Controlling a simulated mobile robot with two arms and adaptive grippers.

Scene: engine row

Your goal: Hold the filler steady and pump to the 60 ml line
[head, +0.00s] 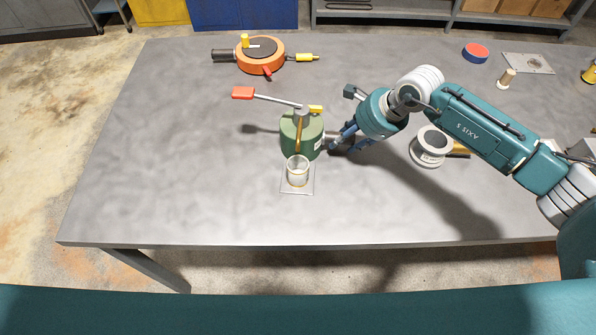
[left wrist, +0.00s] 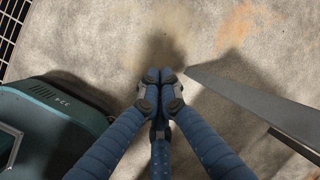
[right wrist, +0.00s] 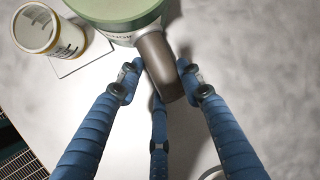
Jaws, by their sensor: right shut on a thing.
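The green filler (head: 291,140) stands upright near the middle of the table, with a pump lever ending in a red grip (head: 243,92) that reaches out to the left. A clear measuring cup (head: 297,172) stands in front of it on a small square plate (head: 287,189); I cannot read its lines or its level. My right gripper (head: 338,142) is shut on the filler's brown side handle (right wrist: 158,62), which lies between its fingers in the right wrist view. My left gripper (left wrist: 160,88) is over the floor, fingertips together and empty, outside the head view.
An orange round device (head: 262,62) lies at the back left of the table. A white-rimmed spool (head: 430,146) lies right of the filler, below my right arm. A red and blue disc (head: 475,52) sits at the back right. The table's left part (head: 150,150) is clear.

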